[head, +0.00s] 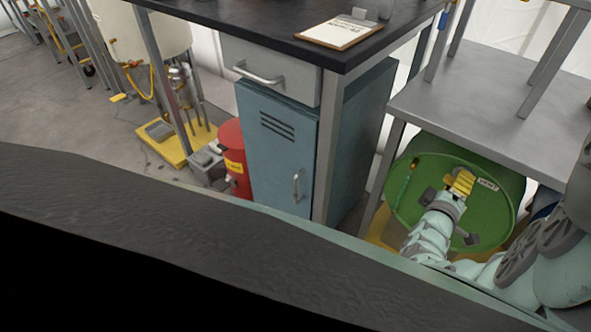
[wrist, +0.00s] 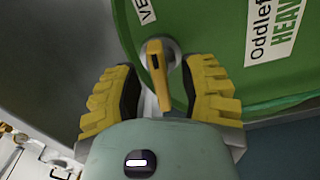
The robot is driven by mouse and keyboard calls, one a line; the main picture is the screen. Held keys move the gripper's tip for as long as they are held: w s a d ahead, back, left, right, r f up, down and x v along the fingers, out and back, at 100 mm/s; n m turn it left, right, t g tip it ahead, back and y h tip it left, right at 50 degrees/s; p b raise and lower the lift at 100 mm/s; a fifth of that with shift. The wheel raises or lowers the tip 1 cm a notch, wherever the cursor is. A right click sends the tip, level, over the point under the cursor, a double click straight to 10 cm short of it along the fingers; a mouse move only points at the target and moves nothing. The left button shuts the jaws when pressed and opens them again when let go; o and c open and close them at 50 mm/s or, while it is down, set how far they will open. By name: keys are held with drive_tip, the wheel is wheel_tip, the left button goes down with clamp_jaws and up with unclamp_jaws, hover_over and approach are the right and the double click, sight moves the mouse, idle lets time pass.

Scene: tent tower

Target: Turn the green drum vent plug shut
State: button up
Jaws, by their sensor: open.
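The green drum (head: 488,222) lies on its side under the grey metal bench at the right, its round end facing out. In the wrist view the drum's green end (wrist: 210,35) fills the upper right. Its vent plug (wrist: 158,70) has a yellow lever handle on a pale round base, beside a white label that is partly cut off. My gripper (head: 460,182) is at the upper part of the drum's end in the head view. In the wrist view my gripper (wrist: 162,90) is open, with one yellow finger on each side of the plug handle and gaps between. The head view hides the plug behind my gripper.
The grey metal bench (head: 480,85) is close above the drum, with a leg at its left. A blue cabinet (head: 275,140) under a dark worktop (head: 300,20) stands left. A red container (head: 232,155) and a yellow platform (head: 175,145) are farther left. Open floor lies at the far left.

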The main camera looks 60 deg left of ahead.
drive_tip(key=shift+w+a, duration=0.1)
drive_tip(key=shift+w, duration=0.1)
drive_tip(key=shift+o, duration=0.3)
drive_tip(key=shift+s, duration=0.1)
clamp_jaws()
